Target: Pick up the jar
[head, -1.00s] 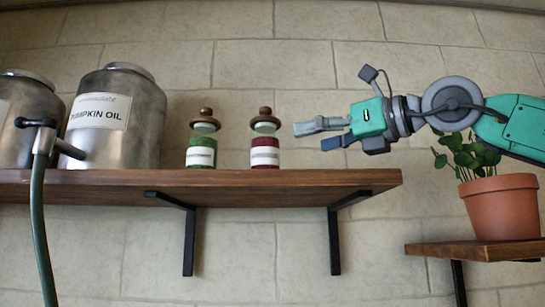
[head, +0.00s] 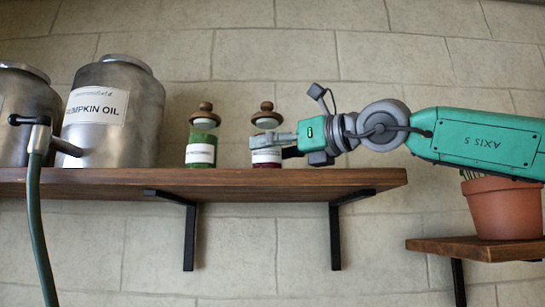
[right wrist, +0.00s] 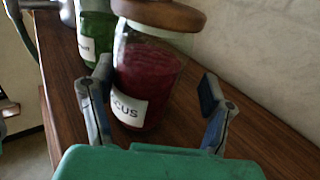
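A jar with dark red contents, a white label and a brown stopper (head: 265,127) stands upright on the wooden shelf (head: 330,182). It also shows in the right wrist view (right wrist: 150,75), between the fingers of my right gripper (right wrist: 157,103). That gripper (head: 284,147) is open and reaches in from the right at label height. One finger is close against the jar's left side in the wrist view; I cannot tell if it touches. The other finger stands apart on the right. A similar green jar (head: 201,136) stands to the left. My left gripper is not in view.
Metal containers, one labelled pumpkin oil (head: 118,135), and a green hose (head: 36,210) with a black nozzle are at the left. A terracotta pot (head: 505,209) stands on a lower shelf (head: 465,247) at the right. The stone wall is behind.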

